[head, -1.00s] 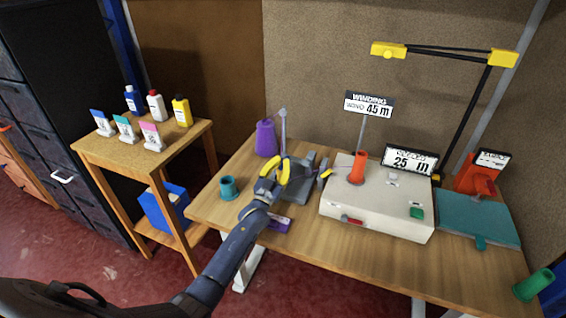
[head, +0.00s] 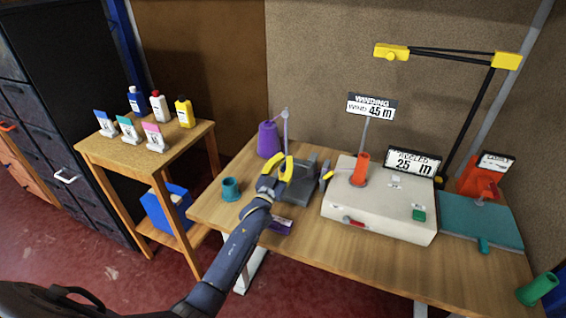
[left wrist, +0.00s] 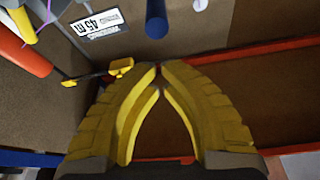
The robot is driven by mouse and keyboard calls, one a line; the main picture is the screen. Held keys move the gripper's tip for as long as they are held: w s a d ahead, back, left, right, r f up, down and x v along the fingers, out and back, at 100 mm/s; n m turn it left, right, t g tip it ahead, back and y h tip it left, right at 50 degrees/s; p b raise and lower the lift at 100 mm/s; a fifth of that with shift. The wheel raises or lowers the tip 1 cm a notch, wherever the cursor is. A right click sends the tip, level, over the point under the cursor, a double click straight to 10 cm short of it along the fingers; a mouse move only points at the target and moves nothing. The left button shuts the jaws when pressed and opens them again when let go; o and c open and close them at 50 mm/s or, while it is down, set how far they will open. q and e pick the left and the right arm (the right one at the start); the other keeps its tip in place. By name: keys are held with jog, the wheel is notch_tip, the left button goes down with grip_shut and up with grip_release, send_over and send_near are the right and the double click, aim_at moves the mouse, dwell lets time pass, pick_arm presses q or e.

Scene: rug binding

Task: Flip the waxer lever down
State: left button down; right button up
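A grey device (head: 297,189), which I take for the waxer, stands on the table between the purple cone (head: 268,140) and the white winder box (head: 380,205). A small yellow-tipped part (head: 326,175) sticks up at its right side; I cannot tell surely whether it is the lever. My left gripper (head: 290,158) is at the device's left and partly covers it. Whether they touch is unclear. In the left wrist view its yellow fingertips (left wrist: 160,66) meet with nothing visible between them. A dark blue rod end (left wrist: 156,22) shows beyond them. My right gripper is out of view.
A teal cup (head: 231,189) and a purple box (head: 281,226) lie near my left forearm. An orange spool (head: 360,170) stands on the winder. The lamp arm (head: 465,130) rises behind. The table front is mostly clear.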

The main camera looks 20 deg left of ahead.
pick_arm(q)
jog(key=v, duration=0.8)
jog(key=shift+s+a, duration=0.2)
jog(key=shift+s, duration=0.05)
jog(key=shift+f, duration=0.15)
